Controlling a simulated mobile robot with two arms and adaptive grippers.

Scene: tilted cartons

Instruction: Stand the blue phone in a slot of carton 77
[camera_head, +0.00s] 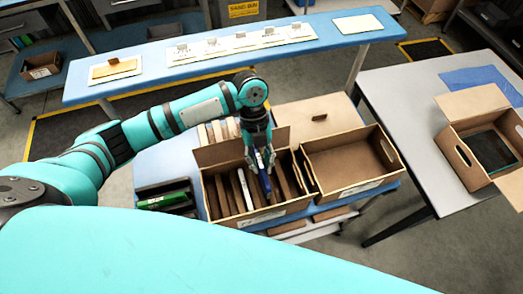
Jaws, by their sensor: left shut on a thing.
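The blue phone (265,184) is upright between the fingers of my left gripper (261,163). The gripper points down and is shut on the phone, over the right part of an open brown carton (262,216) with several upright dividers. The phone's lower end is down among the dividers; whether it touches the bottom is hidden. A white item (244,188) stands in another slot left of the phone. A second open brown carton (360,187), apparently empty, stands to the right. The labels on both front walls are too small to read, so I cannot tell which is 77. My right gripper is not in view.
A dark tray (151,188) with a green item (163,200) is left of the cartons. A grey table (410,125) on the right bears an open carton (467,165). A blue bench (130,86) with several small displays runs behind.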

